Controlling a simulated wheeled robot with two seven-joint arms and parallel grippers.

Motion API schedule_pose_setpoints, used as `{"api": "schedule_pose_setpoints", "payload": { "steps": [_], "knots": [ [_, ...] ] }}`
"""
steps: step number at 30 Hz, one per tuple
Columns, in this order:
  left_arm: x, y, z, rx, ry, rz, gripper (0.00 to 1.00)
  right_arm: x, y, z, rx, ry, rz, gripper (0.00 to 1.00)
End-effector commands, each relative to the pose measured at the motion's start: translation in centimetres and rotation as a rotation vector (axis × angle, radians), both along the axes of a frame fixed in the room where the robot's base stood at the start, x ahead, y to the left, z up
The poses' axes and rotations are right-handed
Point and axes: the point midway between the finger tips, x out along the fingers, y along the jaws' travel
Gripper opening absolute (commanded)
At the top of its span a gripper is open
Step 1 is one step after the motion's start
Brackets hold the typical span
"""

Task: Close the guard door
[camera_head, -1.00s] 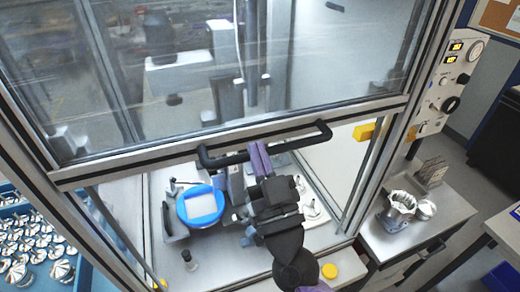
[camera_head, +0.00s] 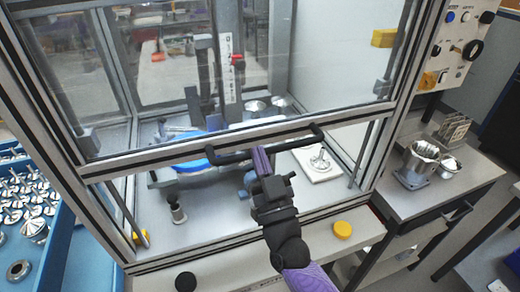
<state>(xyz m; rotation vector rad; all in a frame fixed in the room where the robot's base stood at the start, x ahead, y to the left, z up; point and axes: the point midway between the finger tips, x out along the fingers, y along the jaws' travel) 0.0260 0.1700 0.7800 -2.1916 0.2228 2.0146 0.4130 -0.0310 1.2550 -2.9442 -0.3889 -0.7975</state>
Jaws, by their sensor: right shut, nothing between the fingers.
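The guard door (camera_head: 230,105) is a clear pane in a grey metal frame. Its lower edge hangs above the machine's bed, leaving a gap below it. A black bar handle (camera_head: 300,143) runs along the door's lower rail. My right gripper (camera_head: 262,160) is shut, its purple fingers at the handle's middle; I cannot tell whether they touch it. Its black wrist and purple arm come up from below. My left gripper is not in view.
Inside the enclosure are a blue round part (camera_head: 195,163) and a white plate with a metal piece (camera_head: 318,163). Yellow (camera_head: 343,230) and black (camera_head: 186,282) buttons sit on the front ledge. A blue tray of metal parts (camera_head: 63,240) stands left, a control panel (camera_head: 457,45) right.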

Motion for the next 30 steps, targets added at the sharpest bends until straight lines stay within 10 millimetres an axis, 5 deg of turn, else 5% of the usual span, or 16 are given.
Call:
{"api": "schedule_pose_setpoints", "payload": {
  "steps": [1, 3, 15, 21, 30],
  "knots": [
    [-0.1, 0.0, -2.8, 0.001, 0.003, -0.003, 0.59, 0.1, 0.0, -3.4, -0.002, 0.008, 0.000, 0.00],
    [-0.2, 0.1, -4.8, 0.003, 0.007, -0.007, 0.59, 0.1, 0.0, -6.0, -0.002, 0.009, 0.000, 0.00],
    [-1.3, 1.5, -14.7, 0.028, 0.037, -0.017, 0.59, 0.1, 0.0, -18.4, -0.001, 0.007, 0.000, 0.00],
    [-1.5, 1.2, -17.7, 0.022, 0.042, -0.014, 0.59, 0.1, 0.0, -22.1, 0.000, 0.006, 0.000, 0.00],
    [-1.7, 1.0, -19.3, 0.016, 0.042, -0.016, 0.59, 0.1, 0.0, -24.2, 0.000, 0.002, -0.001, 0.00]
  ]
}}
